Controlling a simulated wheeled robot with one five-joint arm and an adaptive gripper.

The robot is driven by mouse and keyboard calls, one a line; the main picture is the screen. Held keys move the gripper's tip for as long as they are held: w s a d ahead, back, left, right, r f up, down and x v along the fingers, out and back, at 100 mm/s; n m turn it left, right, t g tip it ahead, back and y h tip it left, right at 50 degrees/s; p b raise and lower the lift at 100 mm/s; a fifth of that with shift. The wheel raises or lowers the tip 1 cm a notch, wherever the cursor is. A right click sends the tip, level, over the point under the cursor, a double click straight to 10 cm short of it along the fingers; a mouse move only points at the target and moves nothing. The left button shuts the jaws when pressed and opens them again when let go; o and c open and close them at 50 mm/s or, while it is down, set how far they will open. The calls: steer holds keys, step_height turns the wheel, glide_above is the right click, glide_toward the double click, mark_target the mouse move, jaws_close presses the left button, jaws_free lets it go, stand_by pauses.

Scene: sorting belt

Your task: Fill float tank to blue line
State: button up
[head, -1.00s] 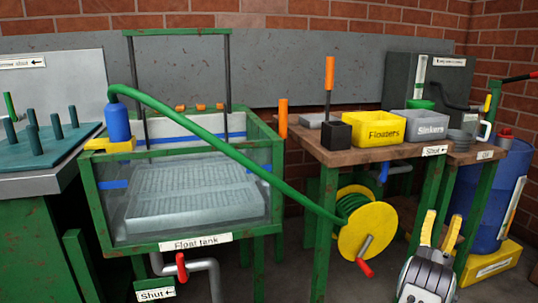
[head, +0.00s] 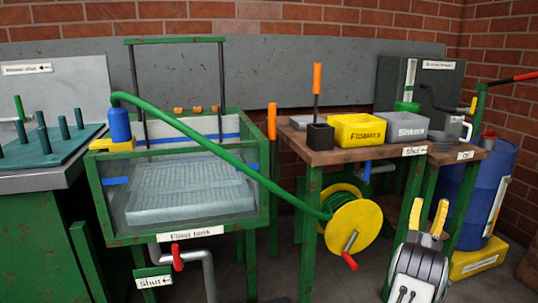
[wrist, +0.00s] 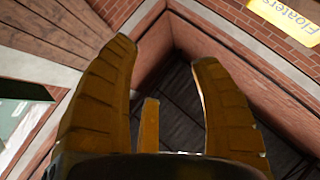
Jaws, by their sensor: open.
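The float tank (head: 190,234) is a green-framed glass tank at left centre in the head view, with a grey mesh tray inside and a blue line (head: 115,181) on its walls. The water level is hard to tell. A green hose (head: 215,155) runs from a blue nozzle (head: 119,124) at the tank's left corner to a yellow reel (head: 355,228). A red-handled drain valve (head: 178,257) sits below the tank by a "Shut" sign. My gripper (head: 428,216) is at lower right, apart from everything, with yellow fingers open and empty; they also show in the wrist view (wrist: 165,90).
A wooden bench holds a yellow "Floaters" bin (head: 358,130) and a grey "Sinkers" bin (head: 401,125). A blue valve handle (head: 366,171) hangs under the bench. A blue barrel (head: 480,190) with a hand pump stands at right. A pegged teal board (head: 50,148) is at left.

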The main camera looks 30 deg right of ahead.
steer(key=w+a+r+n+t+y+p, duration=0.2)
steer(key=w+a+r+y+p, duration=0.25)
steer(key=w+r, duration=0.35)
steer(key=w+a+r+n+t+y+p, duration=0.15)
steer(key=w+a+r+y+p, duration=0.25)
steer(key=w+r+p, duration=0.4)
steer(key=w+a+r+n+y+p, duration=0.1)
steer(key=w+a+r+y+p, duration=0.15)
steer(key=a, duration=0.45)
steer(key=w+a+r+n+y+p, duration=0.1)
steer(key=w+a+r+y+p, duration=0.15)
steer(key=a, duration=0.55)
steer(key=w+a+r+n+y+p, duration=0.2)
steer(key=a+r+y+p, duration=0.15)
steer(key=a, duration=0.35)
steer(key=s+a+r+n+g+y+p, duration=0.1)
steer(key=s+a+r+g+y+p, duration=0.25)
steer(key=a, duration=0.55)
steer(key=s+a+r+n+y+p, duration=0.1)
steer(key=s+a+n+y+p, duration=0.1)
steer(key=s+a+p, duration=0.6)
steer(key=s+a+r+n+g+y+p, duration=0.1)
steer(key=s+a+g+p, duration=0.2)
steer(key=s+a, duration=0.3)
steer(key=s+a+r+n+g+y+p, duration=0.1)
steer(key=s+a+n+g+p, duration=0.1)
steer(key=s+a, duration=0.5)
steer(key=s+g+p, duration=0.1)
steer(key=s, duration=0.3)
steer(key=shift+s+r+p, duration=0.35)
